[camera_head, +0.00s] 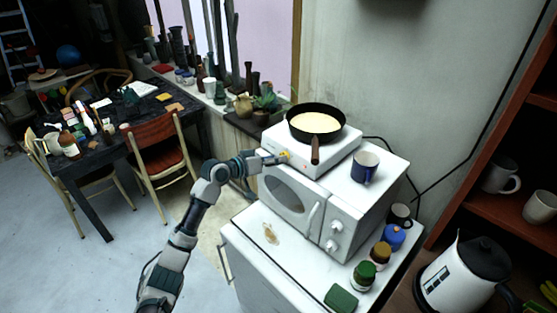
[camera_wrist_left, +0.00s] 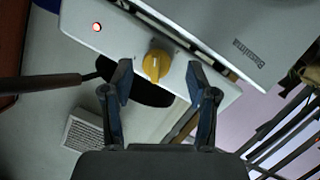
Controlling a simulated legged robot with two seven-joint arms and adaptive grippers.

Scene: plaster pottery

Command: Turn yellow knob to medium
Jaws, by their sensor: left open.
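The yellow knob (camera_wrist_left: 156,66) sits on the front of a white hot plate (camera_head: 332,158), which stands on a white microwave. My left gripper (camera_wrist_left: 158,82) is open, with one finger on each side of the knob and a gap visible on both sides. The knob's ridge points roughly up and down in the wrist view. In the head view my left gripper (camera_head: 274,158) reaches the hot plate's front left, and the knob (camera_head: 284,156) shows just past the fingertips. A black frying pan (camera_head: 332,136) with pale contents rests on the hot plate. My right gripper is not visible.
A red light (camera_wrist_left: 97,27) glows on the hot plate's front. The pan's handle (camera_head: 315,152) sticks out over the front. A blue-and-white mug (camera_head: 364,167) stands on the microwave (camera_head: 345,205). Several jars and a kettle (camera_head: 464,276) are at the right.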

